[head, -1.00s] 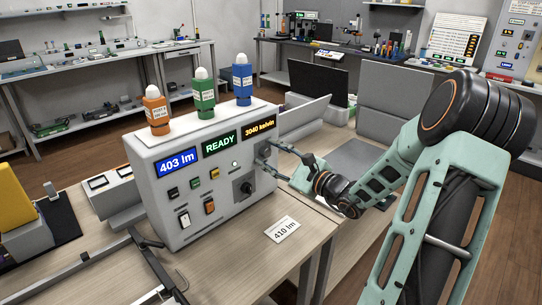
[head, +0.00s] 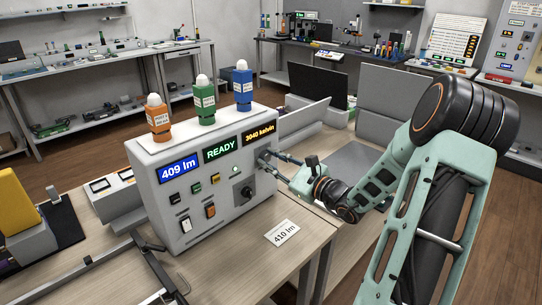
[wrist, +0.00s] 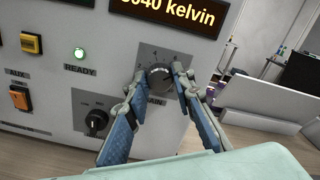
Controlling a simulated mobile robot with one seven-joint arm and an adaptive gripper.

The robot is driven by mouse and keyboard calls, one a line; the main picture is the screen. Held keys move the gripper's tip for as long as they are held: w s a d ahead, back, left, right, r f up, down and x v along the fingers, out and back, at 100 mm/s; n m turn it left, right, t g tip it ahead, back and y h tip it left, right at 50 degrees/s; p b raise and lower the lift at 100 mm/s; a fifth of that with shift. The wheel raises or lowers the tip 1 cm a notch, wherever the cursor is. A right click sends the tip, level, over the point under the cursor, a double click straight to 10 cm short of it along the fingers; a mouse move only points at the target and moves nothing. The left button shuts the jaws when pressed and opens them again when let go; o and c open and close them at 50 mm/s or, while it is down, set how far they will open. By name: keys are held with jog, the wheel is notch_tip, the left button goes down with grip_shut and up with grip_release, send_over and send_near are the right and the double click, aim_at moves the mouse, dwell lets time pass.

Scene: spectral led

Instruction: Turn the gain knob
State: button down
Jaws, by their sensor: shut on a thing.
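The gain knob (wrist: 160,79) is a dark round knob on a grey plate at the right of the grey instrument box's front (head: 165,222). My gripper (wrist: 158,74) is shut on it, one finger on each side; it also shows in the head view (head: 268,157), where it mostly hides the knob. The plate's label is partly covered by a finger. The blue display (head: 179,170) reads 409 lm, the green one (head: 220,148) READY, the orange one (head: 259,132) 3040 kelvin. A card (head: 282,233) on the table reads 410 lm.
A second black knob (wrist: 97,122) sits just below and left of the gain knob. Orange, green and blue bottles (head: 205,104) stand on the box. A grey panel (head: 303,122) stands behind the box. The tabletop right of the card is clear.

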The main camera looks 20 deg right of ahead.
jog(key=c, duration=1.7)
grip_release()
jog(key=shift+o, duration=0.2)
jog(key=shift+s, duration=0.1)
jog(key=v, duration=1.2)
